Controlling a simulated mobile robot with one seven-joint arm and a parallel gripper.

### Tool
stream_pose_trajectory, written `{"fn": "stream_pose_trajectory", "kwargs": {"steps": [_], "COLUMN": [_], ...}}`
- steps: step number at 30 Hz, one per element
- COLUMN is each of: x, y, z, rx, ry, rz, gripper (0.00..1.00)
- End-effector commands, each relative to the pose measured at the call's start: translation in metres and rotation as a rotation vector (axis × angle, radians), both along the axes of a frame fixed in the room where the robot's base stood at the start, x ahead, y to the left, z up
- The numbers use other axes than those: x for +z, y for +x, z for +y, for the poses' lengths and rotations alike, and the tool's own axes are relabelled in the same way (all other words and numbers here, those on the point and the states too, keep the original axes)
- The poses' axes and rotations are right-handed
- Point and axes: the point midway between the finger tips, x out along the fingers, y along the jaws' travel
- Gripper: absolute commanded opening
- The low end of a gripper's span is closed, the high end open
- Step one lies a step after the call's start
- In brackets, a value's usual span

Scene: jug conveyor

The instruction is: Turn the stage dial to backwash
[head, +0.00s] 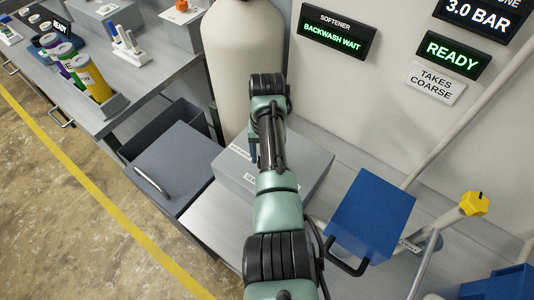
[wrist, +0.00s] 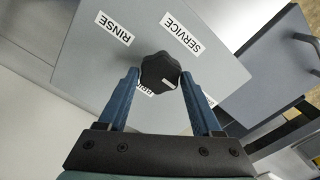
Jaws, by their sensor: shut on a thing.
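The stage dial (wrist: 158,66) is a black lobed knob on a grey panel (wrist: 95,70) in the wrist view. My gripper (wrist: 160,76) has its two blue fingers on either side of the knob and is shut on it. A small white mark (wrist: 168,84) shows on the knob's lower right. Around it are the labels RINSE (wrist: 114,28), SERVICE (wrist: 183,33) and one partly hidden, starting BRI (wrist: 146,91). Another label by the right finger is mostly covered. In the head view the arm hides the dial on the grey box (head: 304,166).
The softener sign (head: 337,31) reads BACKWASH WAIT. A tall cream tank (head: 243,55) stands right behind my arm. A bench with coloured cylinders (head: 92,78) is at left.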

Motion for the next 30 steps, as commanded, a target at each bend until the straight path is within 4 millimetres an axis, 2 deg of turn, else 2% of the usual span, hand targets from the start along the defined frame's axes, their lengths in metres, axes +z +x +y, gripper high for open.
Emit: {"fn": "stream_pose_trajectory", "kwargs": {"steps": [8,9,14,24,30], "x": [0.003,0.003,0.002,0.003,0.029], "y": [0.003,0.003,0.002,0.001,0.002], "z": [0.0,0.0,0.0,0.0,0.0], "rx": [0.0,0.0,0.001,0.001,0.001], "ry": [-0.001,-0.001,0.0,0.0,0.001], "rz": [-0.009,-0.009,-0.007,-0.004,-0.009], "gripper": [0.1,0.68,0.96,0.96,0.96]}}
